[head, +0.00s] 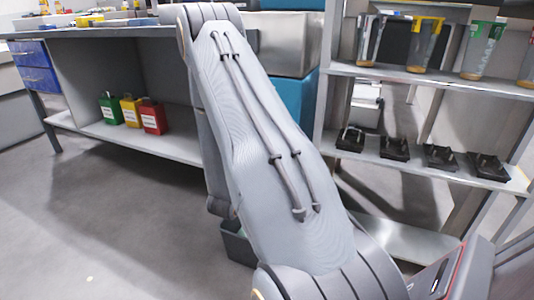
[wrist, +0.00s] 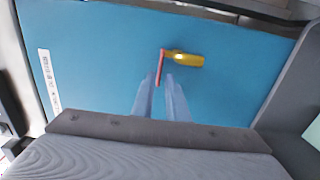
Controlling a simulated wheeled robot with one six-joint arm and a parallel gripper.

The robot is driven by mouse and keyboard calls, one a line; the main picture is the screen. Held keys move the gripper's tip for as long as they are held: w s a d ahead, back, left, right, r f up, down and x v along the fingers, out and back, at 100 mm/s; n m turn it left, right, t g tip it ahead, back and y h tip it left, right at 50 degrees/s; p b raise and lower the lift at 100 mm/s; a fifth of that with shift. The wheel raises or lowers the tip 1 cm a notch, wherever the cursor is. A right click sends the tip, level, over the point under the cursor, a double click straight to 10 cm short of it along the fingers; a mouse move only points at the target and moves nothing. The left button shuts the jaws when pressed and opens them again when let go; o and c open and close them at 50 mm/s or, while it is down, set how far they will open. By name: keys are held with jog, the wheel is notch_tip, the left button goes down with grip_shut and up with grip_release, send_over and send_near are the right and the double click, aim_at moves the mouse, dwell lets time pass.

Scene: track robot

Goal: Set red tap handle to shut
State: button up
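In the wrist view, a thin red tap handle (wrist: 161,67) sits on a light blue panel (wrist: 100,50). It stands nearly upright in the picture, its top end at a yellow tap body (wrist: 187,59) that points right. My gripper (wrist: 160,78) reaches up from below with its two fingers a little apart. The lower end of the red handle shows in the gap between the fingertips. I cannot tell whether either finger touches it. In the head view my arm hides my gripper and the tap.
A workbench (head: 110,32) with red, yellow and green containers on its lower shelf stands at left. A shelf unit (head: 430,80) with cups and black fixtures stands at right. Grey walls flank the blue panel, the right one (wrist: 295,90) close by. The floor at front left is clear.

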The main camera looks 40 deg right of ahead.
jog(key=shift+p+v, duration=0.6)
jog(key=shift+v, duration=1.7)
